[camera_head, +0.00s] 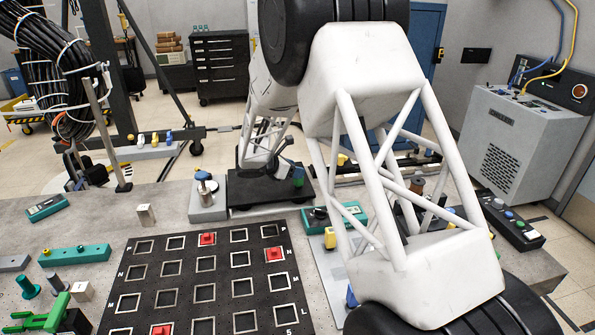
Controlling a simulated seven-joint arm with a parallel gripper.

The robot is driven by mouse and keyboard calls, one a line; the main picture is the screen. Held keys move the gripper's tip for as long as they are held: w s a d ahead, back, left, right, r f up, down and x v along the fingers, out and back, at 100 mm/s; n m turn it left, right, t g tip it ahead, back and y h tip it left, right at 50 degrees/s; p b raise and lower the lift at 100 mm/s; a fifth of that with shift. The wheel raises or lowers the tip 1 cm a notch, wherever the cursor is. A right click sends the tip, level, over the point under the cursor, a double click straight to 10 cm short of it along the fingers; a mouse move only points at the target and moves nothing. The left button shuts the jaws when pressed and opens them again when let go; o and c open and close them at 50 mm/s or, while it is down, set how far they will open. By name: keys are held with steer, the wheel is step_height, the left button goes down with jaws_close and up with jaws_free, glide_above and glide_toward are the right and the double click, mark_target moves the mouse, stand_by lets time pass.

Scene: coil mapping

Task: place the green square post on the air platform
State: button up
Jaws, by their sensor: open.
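My gripper is out of the picture; only my white truss arm shows, crossing the right half. A green cylinder (27,286) with a flange and a bright green clamp-like piece (45,316) are at the lower left. No thing can be told for sure as the air platform. The black grid board (128,285) has white square outlines and letters, with red pieces (207,239) in some squares.
My arm hides much of the table's right side.

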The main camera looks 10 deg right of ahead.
steer(key=v, duration=0.9)
steer(key=shift+a+r, duration=0.15)
steer(key=shift+a, duration=0.15)
steer(key=shift+s, duration=0.15)
steer(key=s+d+r+m+g+y, duration=0.1)
steer(key=s+d+r+m+y, duration=0.2)
steer(key=s, duration=0.5)
steer(key=s+d+r+m+g, duration=0.1)
steer(key=s+d+r+m, duration=0.3)
steer(key=s, duration=0.3)
steer(key=s+d+r+m+g+y, duration=0.1)
steer(key=s+d+r+m+y, duration=0.2)
steer(key=s, duration=0.5)
steer(key=s+r+m+y, duration=0.1)
steer(key=s+m, duration=0.5)
steer(key=s, duration=0.8)
steer(key=s+a+r+m+t+y, duration=0.1)
steer(key=s+m+y, duration=0.3)
steer(key=s, duration=1)
steer(key=m, duration=0.2)
steer(key=shift+s+m, duration=0.3)
steer(key=shift+s, duration=0.05)
